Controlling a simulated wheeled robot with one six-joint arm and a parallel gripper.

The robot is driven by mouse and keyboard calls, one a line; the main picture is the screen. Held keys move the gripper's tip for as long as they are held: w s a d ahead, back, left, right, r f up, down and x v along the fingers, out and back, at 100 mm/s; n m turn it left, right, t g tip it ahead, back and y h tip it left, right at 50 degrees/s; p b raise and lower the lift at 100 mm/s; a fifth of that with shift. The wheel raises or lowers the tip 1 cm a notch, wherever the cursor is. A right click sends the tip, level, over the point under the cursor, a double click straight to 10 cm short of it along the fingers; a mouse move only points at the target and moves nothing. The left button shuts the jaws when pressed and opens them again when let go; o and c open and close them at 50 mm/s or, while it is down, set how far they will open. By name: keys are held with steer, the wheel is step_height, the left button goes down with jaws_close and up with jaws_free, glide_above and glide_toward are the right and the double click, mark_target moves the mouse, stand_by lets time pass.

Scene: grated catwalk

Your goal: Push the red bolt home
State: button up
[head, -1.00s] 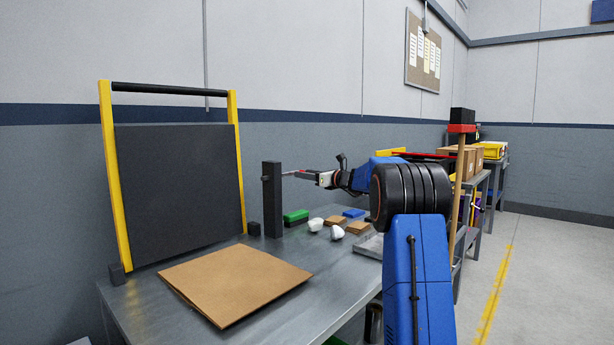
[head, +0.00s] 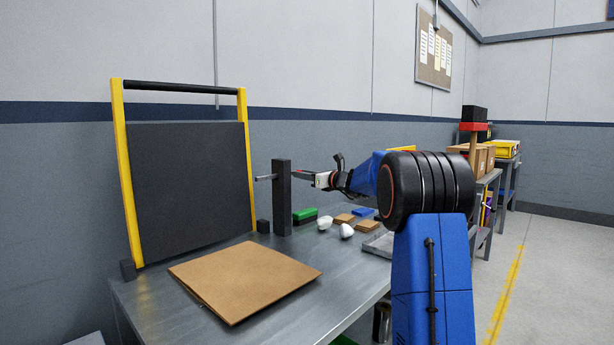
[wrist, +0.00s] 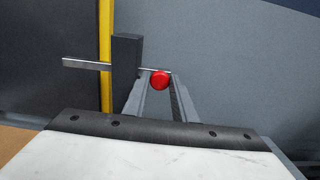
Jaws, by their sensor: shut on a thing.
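The bolt is a grey metal rod (wrist: 85,64) with a red round knob (wrist: 160,80). The rod runs through a dark upright post (head: 282,197), and its plain end (head: 264,178) sticks out left of the post. My gripper (head: 300,173) is right of the post, shut on the red knob. In the wrist view the knob sits between the fingertips, close to the post (wrist: 125,70). A dark panel (head: 188,190) in a yellow frame (head: 128,190) stands further left. I cannot tell whether the rod's end touches the frame.
A flat cardboard piece (head: 245,279) lies on the metal table (head: 150,300). A green block (head: 305,214), a blue block (head: 364,212) and white pieces (head: 347,230) lie right of the post. A small dark block (head: 263,226) is at the post's left.

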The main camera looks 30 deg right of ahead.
steer(key=shift+a, duration=0.15)
steer(key=o, duration=1)
steer(key=shift+o, duration=0.2)
steer(key=shift+s, duration=0.1)
steer(key=v, duration=1.7)
steer(key=shift+s, duration=0.15)
